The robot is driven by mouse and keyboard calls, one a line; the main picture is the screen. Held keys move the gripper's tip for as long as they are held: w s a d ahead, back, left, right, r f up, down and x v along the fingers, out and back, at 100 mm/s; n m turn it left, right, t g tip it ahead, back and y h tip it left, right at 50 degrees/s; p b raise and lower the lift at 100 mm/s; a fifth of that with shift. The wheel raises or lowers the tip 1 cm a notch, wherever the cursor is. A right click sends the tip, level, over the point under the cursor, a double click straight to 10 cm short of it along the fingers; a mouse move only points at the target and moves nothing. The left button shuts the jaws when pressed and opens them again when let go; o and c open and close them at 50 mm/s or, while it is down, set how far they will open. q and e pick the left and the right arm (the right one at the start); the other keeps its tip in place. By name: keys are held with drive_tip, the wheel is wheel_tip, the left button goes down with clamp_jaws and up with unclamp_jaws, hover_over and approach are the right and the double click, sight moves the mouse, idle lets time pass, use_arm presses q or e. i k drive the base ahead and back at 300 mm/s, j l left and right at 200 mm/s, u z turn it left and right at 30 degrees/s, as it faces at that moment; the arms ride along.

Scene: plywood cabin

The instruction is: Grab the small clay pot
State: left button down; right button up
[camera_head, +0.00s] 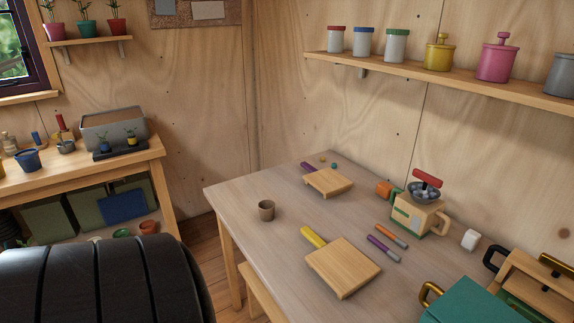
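A small brown clay pot (266,210), shaped like a plain cup, stands upright near the left edge of the wooden table (240,190). Nothing touches it. Another small terracotta-coloured pot (148,227) sits low under the workbench on the left. Neither of my grippers is in view.
A teal box (474,305) is at lower right. A dark, ribbed, rounded form (105,285) fills the lower left. Table space around the pot is clear.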

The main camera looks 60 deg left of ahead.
sight(267, 207)
drive_tip(key=j+u, duration=0.15)
drive_tip(key=u, duration=1.85)
drive_tip(key=i+j, duration=0.7)
drive_tip(key=i+j+z, duration=0.1)
drive_tip(key=z, duration=0.3)
drive_tip(key=i+j+z, duration=0.15)
drive_tip(key=z, duration=0.25)
drive_tip(key=j+z, duration=0.2)
drive_tip(key=z, duration=0.2)
drive_tip(key=i+j, duration=0.05)
